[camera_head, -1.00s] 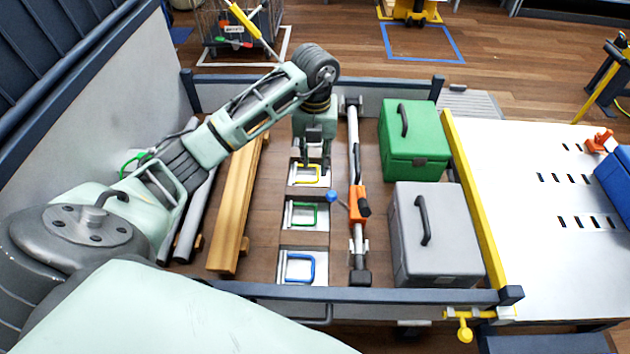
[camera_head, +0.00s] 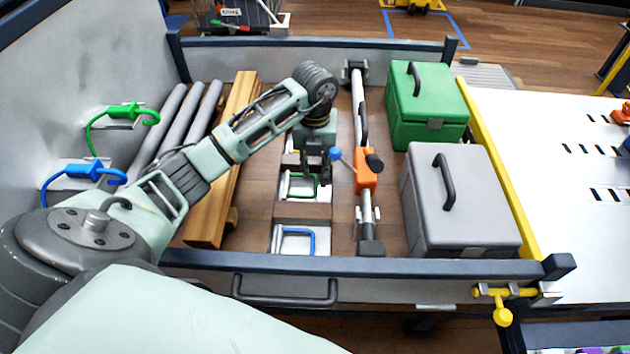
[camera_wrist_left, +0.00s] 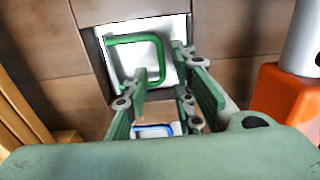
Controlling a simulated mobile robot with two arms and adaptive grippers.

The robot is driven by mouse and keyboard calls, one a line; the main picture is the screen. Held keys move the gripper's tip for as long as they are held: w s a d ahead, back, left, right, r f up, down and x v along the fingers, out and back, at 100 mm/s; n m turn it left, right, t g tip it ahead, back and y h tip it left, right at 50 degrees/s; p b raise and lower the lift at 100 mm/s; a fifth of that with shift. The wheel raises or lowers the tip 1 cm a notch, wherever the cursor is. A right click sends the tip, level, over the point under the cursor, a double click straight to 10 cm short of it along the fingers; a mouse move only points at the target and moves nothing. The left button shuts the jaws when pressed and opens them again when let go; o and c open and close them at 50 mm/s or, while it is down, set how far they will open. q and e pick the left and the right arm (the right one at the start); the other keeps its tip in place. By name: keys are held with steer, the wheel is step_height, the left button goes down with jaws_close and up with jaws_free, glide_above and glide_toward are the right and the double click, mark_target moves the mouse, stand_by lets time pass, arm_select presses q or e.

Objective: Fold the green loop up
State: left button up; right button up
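The green loop (camera_head: 315,188) lies low on its white square plate (camera_head: 290,190) in the floor of the bay. It shows more clearly in the left wrist view (camera_wrist_left: 161,58), with its plate (camera_wrist_left: 117,66) around it. My left gripper (camera_head: 315,172) points down at the far part of this plate and partly covers it. In the left wrist view my left gripper (camera_wrist_left: 160,66) has its fingers apart with nothing between them, close to the loop; contact cannot be told. My right gripper is in neither view.
A blue loop (camera_head: 313,241) on a plate lies nearer. An orange and black bar (camera_head: 366,170) runs close on the right, beside green (camera_head: 428,110) and grey (camera_head: 470,215) boxes. A wooden beam (camera_head: 207,218) lies left. Green (camera_head: 125,112) and blue (camera_head: 90,172) hooks are on the left wall.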

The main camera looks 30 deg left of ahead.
mark_target(315, 185)
arm_select(q)
steer(key=shift+f+b, duration=0.3)
steer(key=shift+f, duration=1.95)
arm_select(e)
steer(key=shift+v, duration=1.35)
arm_select(q)
steer(key=shift+c, duration=0.5)
jaws_close()
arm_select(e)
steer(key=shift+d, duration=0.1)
arm_select(q)
steer(key=shift+a, duration=0.1)
